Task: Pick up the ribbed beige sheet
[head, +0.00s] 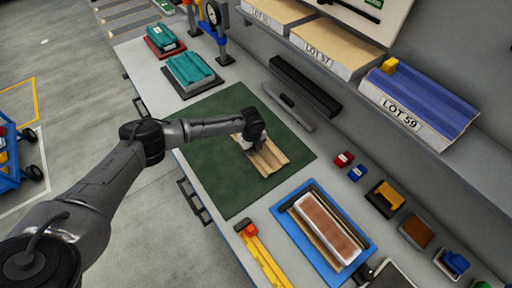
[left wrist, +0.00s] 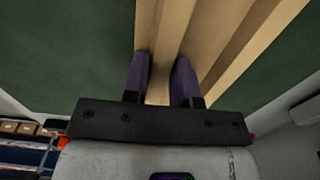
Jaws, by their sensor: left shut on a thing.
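The ribbed beige sheet (head: 268,158) lies over the dark green mat (head: 217,118) in the head view. Its ridges run away from my fingers in the left wrist view (left wrist: 235,45). My left gripper (head: 248,140) is at the sheet's upper left end, pointing down. In the left wrist view its two dark fingers (left wrist: 161,80) are shut on a rib of the sheet, one on each side. I cannot tell whether the sheet is lifted off the mat. The wrist hides part of the sheet's end in the head view. My right gripper is not in view.
A blue tray (head: 277,211) with a brown-topped panel stands to the lower right. Teal ribbed blocks (head: 190,70) sit at the upper left. Dark bars (head: 304,86) lie along the back below the shelf, which holds labelled stacks (head: 415,105). The mat around the sheet is clear.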

